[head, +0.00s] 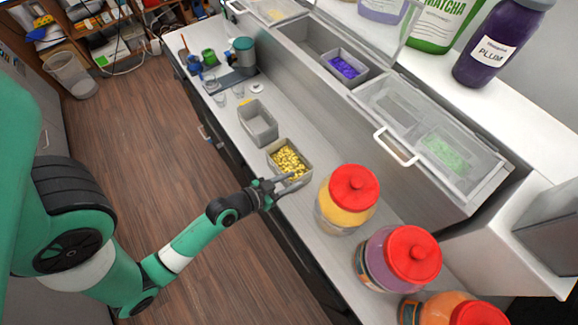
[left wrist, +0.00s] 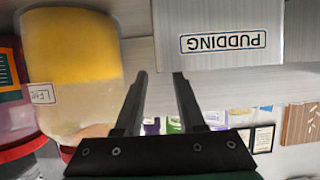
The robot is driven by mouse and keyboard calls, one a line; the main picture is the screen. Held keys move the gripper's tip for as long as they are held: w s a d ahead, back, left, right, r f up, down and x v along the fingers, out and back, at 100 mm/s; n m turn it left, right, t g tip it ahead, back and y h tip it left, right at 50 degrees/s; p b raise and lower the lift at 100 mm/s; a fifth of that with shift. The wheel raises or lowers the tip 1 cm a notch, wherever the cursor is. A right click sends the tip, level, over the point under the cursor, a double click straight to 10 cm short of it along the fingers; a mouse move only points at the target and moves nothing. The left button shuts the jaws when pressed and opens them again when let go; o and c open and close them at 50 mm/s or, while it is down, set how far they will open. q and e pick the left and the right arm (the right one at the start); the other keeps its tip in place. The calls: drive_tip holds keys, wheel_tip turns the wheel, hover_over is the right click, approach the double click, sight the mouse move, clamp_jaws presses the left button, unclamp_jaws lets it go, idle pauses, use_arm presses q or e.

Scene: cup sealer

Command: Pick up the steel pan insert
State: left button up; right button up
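A steel pan insert (head: 302,181) filled with yellow chunks stands on the counter. It also shows in the left wrist view (left wrist: 217,25), upside down, with a PUDDING label on its wall. A second, empty grey pan insert (head: 262,132) stands behind it. My left gripper (head: 286,181) is at the near end of the filled pan. In the left wrist view the gripper (left wrist: 160,76) has its fingers apart with nothing between them, and the tips are close to the pan's rim. Whether they touch it I cannot tell. My right gripper is not in view.
Several red-lidded jars (head: 347,198) stand to the right of the filled pan. The raised counter with clear-lidded bins (head: 432,130) runs along the back. Cups and a teal-topped device (head: 244,52) stand at the far end. The counter's front edge is near my left arm.

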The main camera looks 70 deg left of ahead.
sight(303, 176)
use_arm(q)
drive_tip(key=x, duration=0.5)
drive_tip(key=shift+d+r, duration=0.1)
drive_tip(key=shift+r, duration=0.05)
clamp_jaws()
idle(1.0)
drive_tip(key=shift+r, duration=0.15)
